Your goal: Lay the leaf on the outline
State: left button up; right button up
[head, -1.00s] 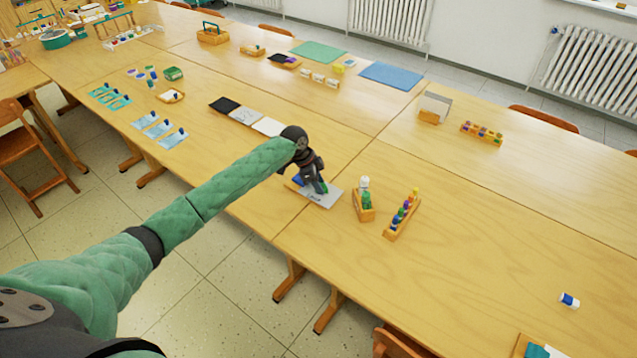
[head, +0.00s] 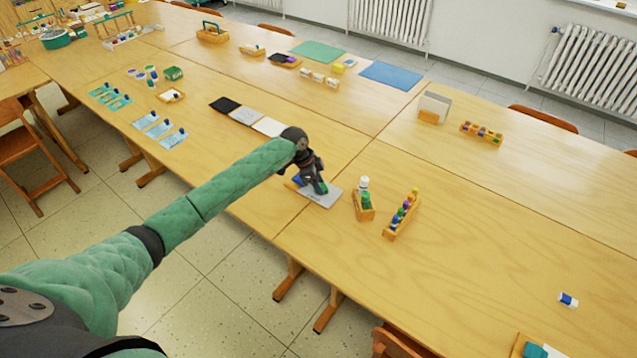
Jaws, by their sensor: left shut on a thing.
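My left gripper (head: 318,186) points down over a light grey sheet (head: 323,200) near the front edge of the table. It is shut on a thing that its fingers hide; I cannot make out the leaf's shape. A small blue thing (head: 298,180) shows just left of the fingers, at the sheet's back left corner. Any outline on the sheet is too small or too covered to tell. My right gripper is not in view.
Right of the sheet stand a wooden holder with bottles (head: 364,204) and a wooden rack of coloured pegs (head: 402,214). Black, grey and white sheets (head: 246,116) lie behind left.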

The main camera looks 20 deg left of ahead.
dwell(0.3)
pick_arm(q)
jog(key=o, duration=1)
jog(key=shift+o, duration=1.3)
jog(key=shift+r, duration=0.1)
jog(key=shift+r+p, duration=2.25)
jog(key=shift+r, duration=0.65)
